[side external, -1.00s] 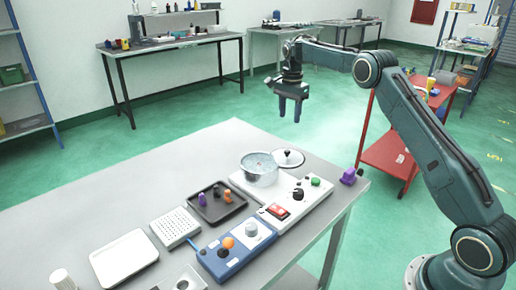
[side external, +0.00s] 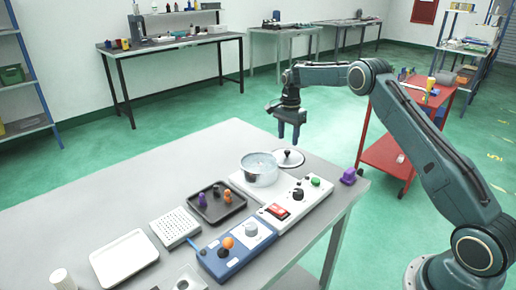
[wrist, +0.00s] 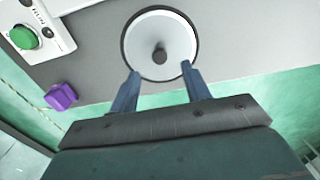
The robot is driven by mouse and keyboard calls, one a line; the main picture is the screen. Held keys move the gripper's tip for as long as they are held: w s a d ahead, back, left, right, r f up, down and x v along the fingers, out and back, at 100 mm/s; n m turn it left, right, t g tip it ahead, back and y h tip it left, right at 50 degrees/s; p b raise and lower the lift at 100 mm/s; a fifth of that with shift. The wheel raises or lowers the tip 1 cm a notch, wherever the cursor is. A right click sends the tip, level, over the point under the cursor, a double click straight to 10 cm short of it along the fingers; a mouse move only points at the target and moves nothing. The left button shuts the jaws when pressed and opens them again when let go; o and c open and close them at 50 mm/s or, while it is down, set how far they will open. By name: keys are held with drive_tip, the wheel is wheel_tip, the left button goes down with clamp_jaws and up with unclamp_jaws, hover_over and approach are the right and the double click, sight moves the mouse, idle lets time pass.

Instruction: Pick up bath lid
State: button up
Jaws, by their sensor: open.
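The bath lid (side external: 288,159) is a pale round disc with a dark rim and a dark knob in its middle. It lies on the grey table just behind the round metal bath (side external: 259,169). The lid also shows whole in the wrist view (wrist: 160,25), knob towards the camera. My gripper (side external: 289,140) is above the lid, pointing down, with a gap between fingertips and knob. In the wrist view my gripper (wrist: 159,68) shows two blue fingers spread apart with nothing between them; their tips overlap the lid's near edge in the picture.
A white control box (side external: 282,200) with a green button and a red switch stands by the bath. A purple block (side external: 348,176) is near the table's right edge. A dark tray (side external: 217,207) with small pegs, a blue control box (side external: 232,252) and a white tray (side external: 124,258) lie further left.

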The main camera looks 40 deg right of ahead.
sight(287, 150)
drive_tip(key=shift+f, duration=0.1)
drive_tip(key=shift+f, duration=2.5)
clamp_jaws()
